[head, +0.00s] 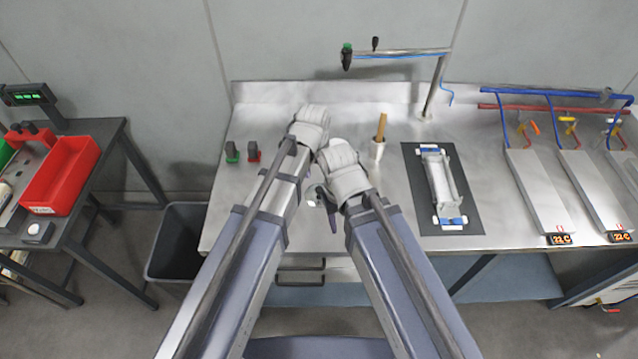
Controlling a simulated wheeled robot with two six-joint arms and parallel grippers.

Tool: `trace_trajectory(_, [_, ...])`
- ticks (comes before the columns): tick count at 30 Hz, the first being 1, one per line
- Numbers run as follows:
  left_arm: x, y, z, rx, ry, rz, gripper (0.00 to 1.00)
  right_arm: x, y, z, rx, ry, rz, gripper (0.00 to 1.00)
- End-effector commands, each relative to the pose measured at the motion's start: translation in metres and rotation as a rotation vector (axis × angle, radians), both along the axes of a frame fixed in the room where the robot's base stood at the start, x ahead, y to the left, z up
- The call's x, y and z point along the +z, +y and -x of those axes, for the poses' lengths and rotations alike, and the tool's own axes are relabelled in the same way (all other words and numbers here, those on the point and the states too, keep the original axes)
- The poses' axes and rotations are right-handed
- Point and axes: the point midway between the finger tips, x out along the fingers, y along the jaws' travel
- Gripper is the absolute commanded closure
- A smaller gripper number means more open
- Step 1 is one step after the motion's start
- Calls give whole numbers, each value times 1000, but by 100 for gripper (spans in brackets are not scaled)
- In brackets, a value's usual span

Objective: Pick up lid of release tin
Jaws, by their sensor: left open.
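Grey plates (540,190) lie at right. A red bin (62,175) stands on the left table.

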Motion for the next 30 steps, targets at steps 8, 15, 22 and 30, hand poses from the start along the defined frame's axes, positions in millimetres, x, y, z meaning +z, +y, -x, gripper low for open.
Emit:
trace_trajectory(8, [-5, 0, 0, 0, 0, 0, 33, -5, 0, 0, 0, 0, 0, 50])
trace_trajectory(15, [-26, -1, -3, 0, 0, 0, 33, -26, 0, 0, 0, 0, 0, 50])
trace_trajectory(22, [-27, -1, -4, 0, 0, 0, 33, -27, 0, 0, -1, 0, 0, 50])
trace_trajectory(30, [-52, -1, -11, 0, 0, 0, 33, -52, 0, 0, -1, 0, 0, 50])
